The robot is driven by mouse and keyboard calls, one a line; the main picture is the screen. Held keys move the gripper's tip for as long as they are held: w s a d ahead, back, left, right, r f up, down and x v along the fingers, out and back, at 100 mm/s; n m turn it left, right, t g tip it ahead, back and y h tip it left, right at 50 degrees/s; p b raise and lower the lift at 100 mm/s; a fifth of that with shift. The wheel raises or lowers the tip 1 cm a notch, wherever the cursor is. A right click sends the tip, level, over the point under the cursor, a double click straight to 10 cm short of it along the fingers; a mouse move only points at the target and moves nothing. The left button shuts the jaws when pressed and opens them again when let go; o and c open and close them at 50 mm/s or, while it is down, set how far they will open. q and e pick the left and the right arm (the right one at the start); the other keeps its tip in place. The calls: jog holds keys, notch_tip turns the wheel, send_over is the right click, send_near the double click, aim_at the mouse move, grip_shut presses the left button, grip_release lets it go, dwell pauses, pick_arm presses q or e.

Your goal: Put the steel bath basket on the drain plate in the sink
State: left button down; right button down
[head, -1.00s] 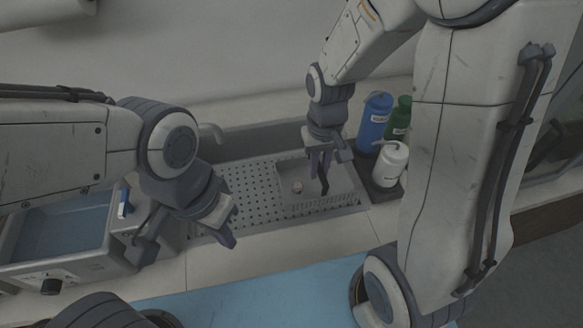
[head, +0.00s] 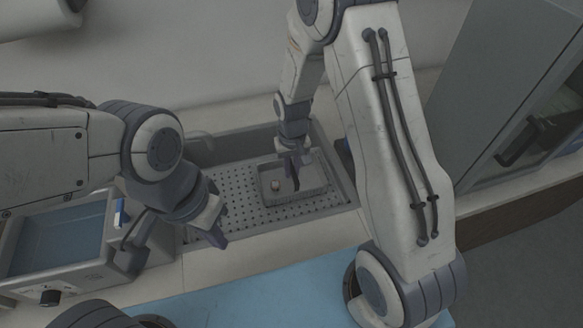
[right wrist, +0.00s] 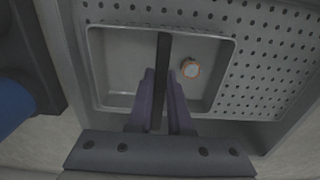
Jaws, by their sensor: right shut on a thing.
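The grey steel bath basket (head: 323,188) is a shallow rectangular tray with a dark upright handle, over the right part of the perforated drain plate (head: 232,196) in the sink. My right gripper (head: 294,172) is shut on the handle from above. In the right wrist view its fingers (right wrist: 158,100) clasp the dark handle bar, and the basket (right wrist: 120,65) looks level. I cannot tell whether its bottom touches the plate (right wrist: 265,75). A small round piece with an orange rim (right wrist: 190,68) lies inside the basket. My left gripper (head: 178,246) is open and empty, left of the sink.
A water bath (head: 58,232) with bluish liquid stands left of the sink. A grey cabinet (head: 520,90) stands at the right. The left part of the drain plate is clear. A blue bottle (right wrist: 12,105) shows at the wrist view's left.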

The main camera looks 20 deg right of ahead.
jog(key=shift+f, duration=0.1)
jog(key=c, duration=0.8)
grip_release()
jog(key=shift+c, duration=0.2)
notch_tip(320, 180, up, 12)
jog(key=b, duration=0.1)
jog(key=s+a+r+n, duration=0.2)
jog(key=s+a, duration=0.1)
jog(key=s, duration=0.4)
jog(key=s+a+r+n, duration=0.2)
jog(key=s+a+n, duration=0.1)
jog(key=s, duration=0.5)
jog(key=s+a+r+n+y, duration=0.1)
jog(key=s+a+r+n, duration=0.1)
jog(key=s, duration=0.6)
jog(key=shift+s+a, duration=0.2)
jog(key=shift+a, duration=0.6)
